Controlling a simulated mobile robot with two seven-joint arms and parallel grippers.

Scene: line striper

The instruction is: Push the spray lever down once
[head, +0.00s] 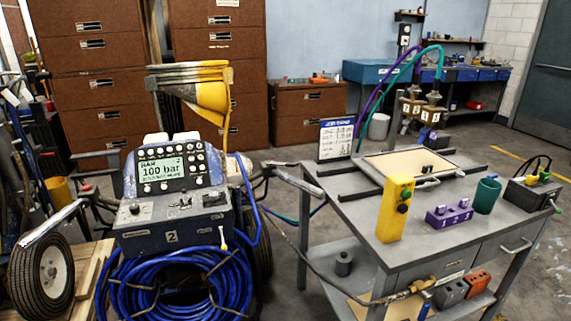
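The line striper (172,210) stands left of centre, with a control panel whose screen (160,172) reads 100 bar. A pale handlebar grip (52,222) sticks out on its left, and another grip (299,182) on its right reaches close to the grey table. A small white-tipped lever (222,238) shows on the front of the control box. Metal parts sit beside the right grip, but I cannot tell which part is the spray lever. Neither of my grippers is in the head view.
The grey table (345,200) on the right carries a yellow button box (394,208), a purple block (449,213) and a green cup (487,195). A coiled blue hose (185,290) hangs at the striper's front. Brown cabinets (95,80) stand behind.

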